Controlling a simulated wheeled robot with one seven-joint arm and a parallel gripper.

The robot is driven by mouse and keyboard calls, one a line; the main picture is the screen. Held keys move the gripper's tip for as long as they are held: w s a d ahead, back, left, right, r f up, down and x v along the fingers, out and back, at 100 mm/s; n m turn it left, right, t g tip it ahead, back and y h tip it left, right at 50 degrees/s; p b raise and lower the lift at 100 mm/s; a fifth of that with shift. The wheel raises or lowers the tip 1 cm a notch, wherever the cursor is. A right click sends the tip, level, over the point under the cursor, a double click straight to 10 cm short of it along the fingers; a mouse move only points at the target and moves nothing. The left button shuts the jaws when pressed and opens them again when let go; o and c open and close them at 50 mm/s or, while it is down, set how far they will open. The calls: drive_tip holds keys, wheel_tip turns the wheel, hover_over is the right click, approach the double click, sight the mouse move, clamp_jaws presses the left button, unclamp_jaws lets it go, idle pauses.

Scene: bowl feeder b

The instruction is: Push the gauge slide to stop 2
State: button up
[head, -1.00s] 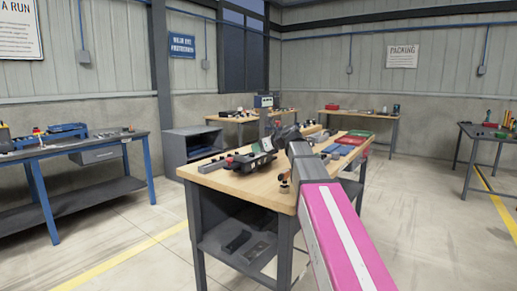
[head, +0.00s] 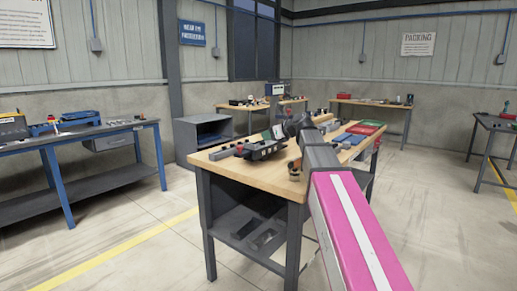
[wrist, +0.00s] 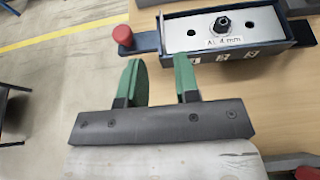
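The gauge (head: 262,150) sits on the wooden bench in the head view. In the wrist view, the gauge (wrist: 215,28) is a dark blue frame with a pale plate marked "AL 4 mm" and a dark nut in its middle. Small white stop marks (wrist: 222,56) line its near side; I cannot read them surely. The slide's dark bar (wrist: 146,42) sticks out at the left, with a red knob (wrist: 122,34). My gripper (wrist: 158,68) has green fingers, apart and empty, short of the gauge and touching nothing visible. In the head view my arm mostly hides the gripper.
The wooden bench top (head: 262,178) is bare in front of the gauge. A small round brown-and-dark item (head: 294,170) stands near the bench's right part, close to my arm. Other benches stand farther off.

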drive_tip(key=shift+a, duration=0.1)
clamp_jaws()
drive_tip(key=w+a+r+n+t+h, duration=0.15)
drive_tip(key=a+t+h, duration=0.55)
drive_tip(key=a+t, duration=0.75)
drive_tip(key=s+a+f+m+g+h, duration=0.1)
drive_tip(key=s+a+f+g+h, duration=0.3)
drive_tip(key=s+f+h, duration=0.3)
drive_tip(key=s+a+f+m+g+h, duration=0.1)
drive_tip(key=s+a+f+g+h, duration=0.4)
drive_tip(key=s+h, duration=0.3)
drive_tip(key=x, duration=1.4)
drive_tip(key=shift+s+d+r, duration=0.15)
drive_tip(key=shift+s+r, duration=0.05)
drive_tip(key=shift+r, duration=0.05)
